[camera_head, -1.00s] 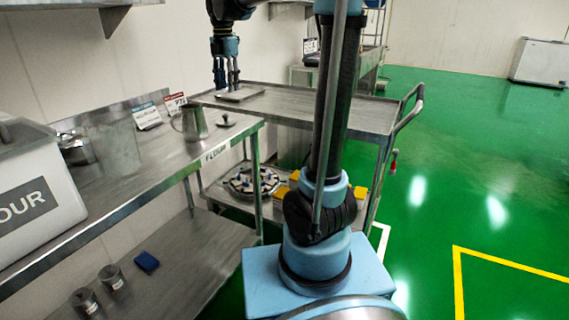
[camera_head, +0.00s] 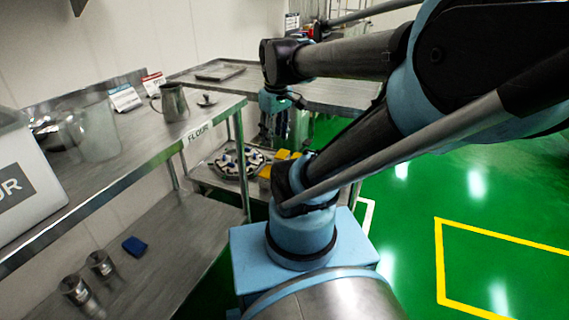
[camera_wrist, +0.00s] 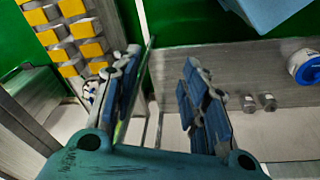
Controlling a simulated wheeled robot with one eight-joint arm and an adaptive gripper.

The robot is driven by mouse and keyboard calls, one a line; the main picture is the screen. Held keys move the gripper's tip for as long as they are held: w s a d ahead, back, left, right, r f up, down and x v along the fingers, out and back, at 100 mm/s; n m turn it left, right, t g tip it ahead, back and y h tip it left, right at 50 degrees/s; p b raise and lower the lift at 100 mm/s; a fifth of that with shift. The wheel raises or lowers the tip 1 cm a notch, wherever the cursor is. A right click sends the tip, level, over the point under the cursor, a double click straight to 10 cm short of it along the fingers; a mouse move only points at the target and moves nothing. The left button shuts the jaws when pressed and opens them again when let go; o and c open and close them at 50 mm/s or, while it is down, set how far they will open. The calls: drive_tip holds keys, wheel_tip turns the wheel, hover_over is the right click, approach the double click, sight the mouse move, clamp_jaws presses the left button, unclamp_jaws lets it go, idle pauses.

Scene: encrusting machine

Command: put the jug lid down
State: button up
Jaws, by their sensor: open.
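The jug lid (camera_head: 207,100), a small round metal lid with a knob, rests on the upper steel table near its right end. The metal jug (camera_head: 172,102) stands upright just left of it, open at the top. My gripper (camera_head: 285,138) is right of the lid and apart from it, pointing down beside the table's end and in front of the cart. In the wrist view my gripper (camera_wrist: 158,78) has its blue-padded fingers spread, with nothing held between them. The lid does not show in the wrist view.
The cart (camera_head: 335,92) behind carries a flat tray (camera_head: 220,71). Its lower shelf holds a round plate of pieces and yellow blocks (camera_wrist: 72,40). Green floor is free at right.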

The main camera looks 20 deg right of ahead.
drive_tip(key=s+d+f+m, duration=0.2)
drive_tip(key=s+f+m, duration=0.3)
drive_tip(key=f, duration=0.2)
drive_tip(key=shift+s+f+m, duration=0.4)
drive_tip(key=shift+w+f, duration=0.25)
drive_tip(key=shift+w, duration=0.3)
drive_tip(key=shift+c, duration=0.8)
drive_tip(key=shift+s+a, duration=0.1)
drive_tip(key=shift+a, duration=0.05)
